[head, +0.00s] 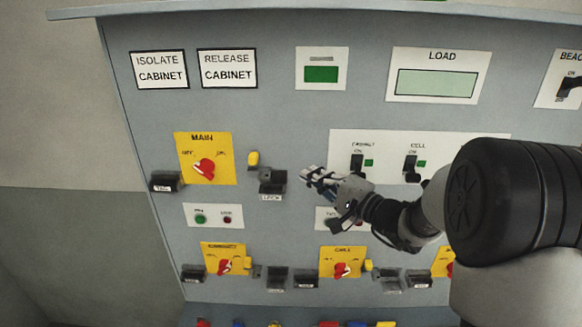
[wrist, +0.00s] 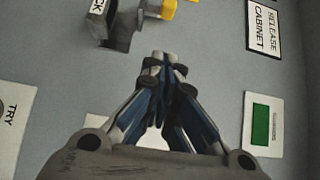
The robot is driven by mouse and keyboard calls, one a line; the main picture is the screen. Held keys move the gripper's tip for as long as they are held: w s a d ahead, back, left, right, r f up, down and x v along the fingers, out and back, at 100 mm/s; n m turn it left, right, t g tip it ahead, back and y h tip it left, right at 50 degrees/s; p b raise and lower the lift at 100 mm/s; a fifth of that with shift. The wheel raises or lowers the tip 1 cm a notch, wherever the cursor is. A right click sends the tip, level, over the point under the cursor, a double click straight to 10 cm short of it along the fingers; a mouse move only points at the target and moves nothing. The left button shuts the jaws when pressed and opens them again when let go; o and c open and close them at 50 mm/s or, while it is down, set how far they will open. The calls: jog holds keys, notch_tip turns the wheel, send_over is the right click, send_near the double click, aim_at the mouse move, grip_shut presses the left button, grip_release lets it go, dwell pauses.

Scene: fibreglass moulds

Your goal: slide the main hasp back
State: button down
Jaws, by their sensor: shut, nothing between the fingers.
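The yellow MAIN plate (head: 222,142) carries a red rotary switch (head: 204,168). Just right of the plate is a yellow tab (head: 253,158), which appears to be the main hasp's grip, with a grey bracket below it. A dark block (head: 272,183) with a LOCK label sits at the bracket. In the wrist view the yellow tab (wrist: 168,9) and the dark block (wrist: 120,30) show at the top. My gripper (head: 308,178) is shut and empty, right of the dark block and apart from it. Its closed fingertips (wrist: 166,60) show below the hasp parts in the wrist view.
A dark TAG block (head: 164,182) is left of the MAIN plate. A white plate with two switches (head: 432,145) is right of and behind my gripper. Lower yellow plates (head: 340,263) have similar switches and blocks. Bare grey panel lies between my gripper and the LOCK block.

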jog(key=p+x, duration=0.2)
jog(key=x, duration=0.6)
jog(key=shift+w+a+r, duration=0.1)
jog(key=shift+w+a, duration=0.05)
jog(key=shift+a, duration=0.15)
jog(key=a, duration=0.1)
jog(key=a+p, duration=0.1)
jog(key=a, duration=0.1)
jog(key=shift+w+a, duration=0.25)
jog(key=shift+w, duration=0.1)
jog(key=shift+a, duration=0.45)
jog(key=shift+a+b, duration=0.1)
jog(key=shift+b, duration=0.55)
